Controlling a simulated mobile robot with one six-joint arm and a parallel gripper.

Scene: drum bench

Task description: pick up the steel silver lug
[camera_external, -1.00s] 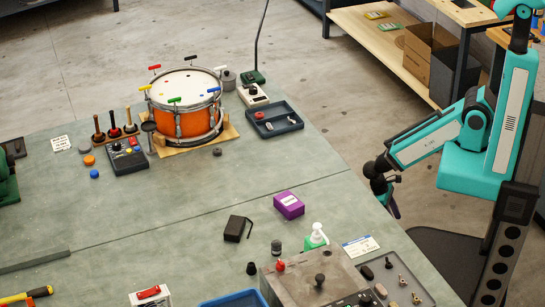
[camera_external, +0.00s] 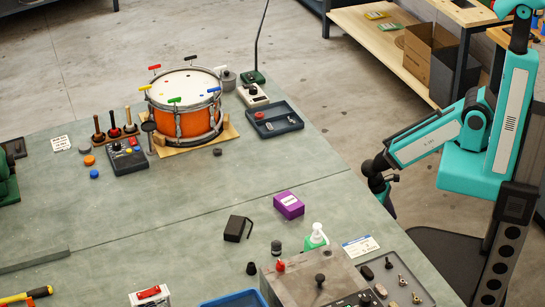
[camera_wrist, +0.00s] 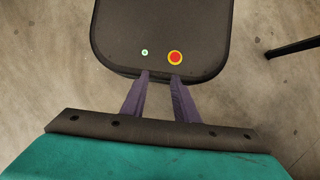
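Several small lug-like pieces stand in a grey tray (camera_external: 416,291) at the lower right of the external view. They are too small there for me to tell which is the steel silver lug. My gripper (camera_external: 386,198) hangs off the right edge of the bench, above and apart from that tray. In the wrist view my gripper (camera_wrist: 160,78) shows two purple-grey fingers with a gap between them and nothing held. No lug shows in the wrist view.
An orange drum (camera_external: 195,125) stands at the back of the bench. A dark tray (camera_external: 290,125) with small parts lies right of it. A purple box (camera_external: 289,205), a green-white bottle (camera_external: 316,237) and a grey metal box (camera_external: 300,285) stand near the grey tray. The bench middle is mostly clear.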

